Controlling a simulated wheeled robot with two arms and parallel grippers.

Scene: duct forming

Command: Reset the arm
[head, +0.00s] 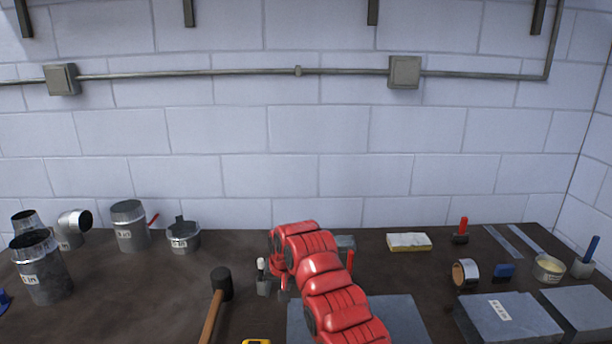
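My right arm, red and segmented, reaches up from the bottom edge across the middle of the workbench (130,290). Its gripper (282,290) points down at the arm's far left end, just right of a small grey holder with a white-topped item (263,284). The arm hides most of the gripper, and the fingers are too small to read as open or shut. I cannot see anything held. A flat grey sheet (400,318) lies partly under the arm in view. My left gripper is not in view.
A black-headed mallet (221,284) lies left of the arm. Several metal duct pieces, including a tall can (45,272), stand at far left. A sponge-like block (408,241), tape roll (465,273) and grey slabs (508,322) are at right. A block wall closes the back.

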